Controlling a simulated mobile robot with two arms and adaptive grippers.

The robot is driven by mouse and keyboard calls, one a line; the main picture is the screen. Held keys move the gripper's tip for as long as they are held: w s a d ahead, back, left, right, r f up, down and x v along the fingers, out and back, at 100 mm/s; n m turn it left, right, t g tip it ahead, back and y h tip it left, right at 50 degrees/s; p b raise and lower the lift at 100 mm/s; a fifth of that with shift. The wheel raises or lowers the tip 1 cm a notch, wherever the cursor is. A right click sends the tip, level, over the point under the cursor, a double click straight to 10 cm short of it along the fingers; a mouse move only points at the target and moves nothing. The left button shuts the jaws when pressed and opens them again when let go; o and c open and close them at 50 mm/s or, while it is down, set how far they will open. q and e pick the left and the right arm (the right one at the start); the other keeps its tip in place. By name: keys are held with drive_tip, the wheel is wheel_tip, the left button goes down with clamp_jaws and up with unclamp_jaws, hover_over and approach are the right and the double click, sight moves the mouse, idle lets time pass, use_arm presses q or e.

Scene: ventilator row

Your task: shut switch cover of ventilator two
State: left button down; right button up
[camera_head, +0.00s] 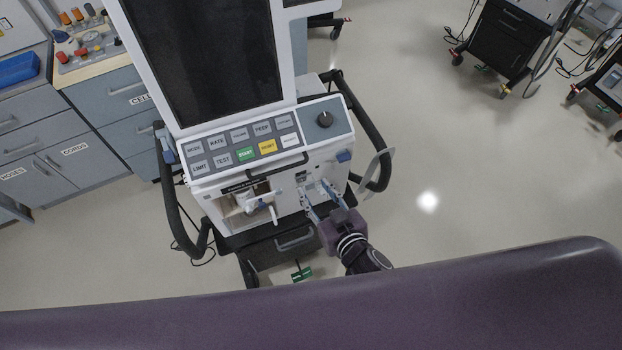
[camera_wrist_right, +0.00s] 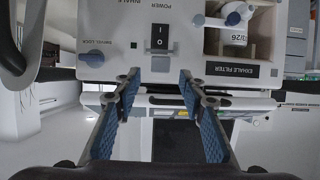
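A white ventilator (camera_head: 318,168) stands in front of me; I see no number on it. Its front has a black rocker power switch (camera_wrist_right: 158,38) in the wrist view. A small pale block (camera_wrist_right: 160,64) borders the switch; I cannot tell whether it is part of the switch cover. The cover itself is not clearly visible. My right gripper (camera_head: 318,190) is at the lower front panel. In the wrist view its two fingers (camera_wrist_right: 158,82) are apart and empty, with the switch beyond the gap between them. My left gripper is not in view.
An exhale filter (camera_head: 250,203) sits in an opening left of my right gripper. Black side handles (camera_head: 372,125) flank the ventilator. A translucent plate (camera_head: 376,168) sticks out at the right handle. Drawer cabinets (camera_head: 80,160) stand left.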

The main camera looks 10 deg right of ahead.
sight(310, 184)
drive_tip(key=shift+p+x, duration=0.3)
drive_tip(key=shift+x, duration=1.85)
clamp_jaws()
